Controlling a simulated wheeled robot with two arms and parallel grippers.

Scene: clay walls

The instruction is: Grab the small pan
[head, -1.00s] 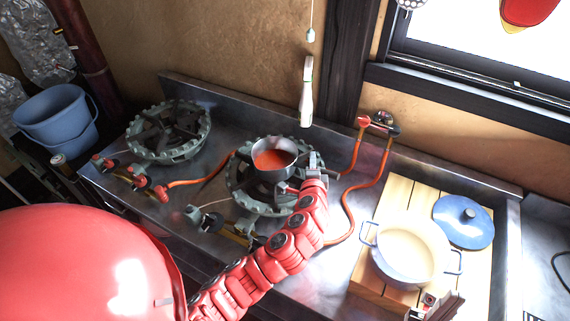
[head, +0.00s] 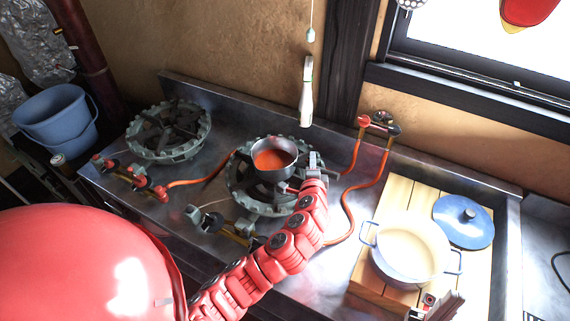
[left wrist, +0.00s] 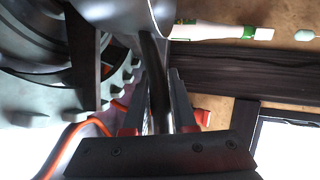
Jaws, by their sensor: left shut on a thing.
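The small pan (head: 273,171) is a grey metal pan with orange-red contents. It is at the right gas burner (head: 240,188) in the head view; I cannot tell whether it rests on the burner or is just above it. My left gripper (head: 302,176) is at the pan's right side, shut on its handle. In the left wrist view the dark handle (left wrist: 157,82) runs between the fingers (left wrist: 160,118), with the pan's underside (left wrist: 120,14) at the top. Part of my right gripper (head: 436,305) shows at the bottom right; its fingertips are unclear.
A second burner (head: 168,132) stands empty at the left. A white pot (head: 398,272) and a blue lid (head: 463,222) sit on a wooden board (head: 398,190) at the right. Orange hoses (head: 372,182) cross the counter. A blue bucket (head: 57,122) stands far left.

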